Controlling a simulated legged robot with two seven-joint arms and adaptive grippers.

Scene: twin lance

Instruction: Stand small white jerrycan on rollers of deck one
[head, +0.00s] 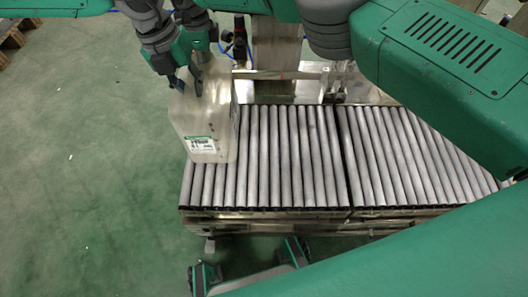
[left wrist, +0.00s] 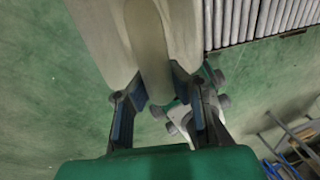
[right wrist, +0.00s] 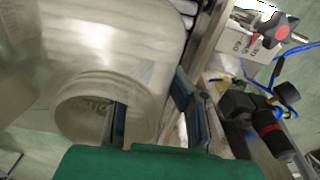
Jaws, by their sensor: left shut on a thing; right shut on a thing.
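The small white jerrycan (head: 208,120) is pale and translucent, with a green-and-white label facing the near side. In the head view it is over the left end of the roller deck (head: 290,165), roughly upright. I cannot tell if its base touches the rollers. My left gripper (head: 186,83) is at its top. In the left wrist view my left gripper (left wrist: 158,100) is shut on its handle (left wrist: 150,55). In the right wrist view my right gripper (right wrist: 158,122) is shut at the round neck of the jerrycan (right wrist: 110,45). The exact contact is hidden.
A metal frame, a black valve (head: 240,40) and blue hoses stand behind the deck. The rollers to the right of the jerrycan are bare. Open green floor (head: 80,160) lies to the left.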

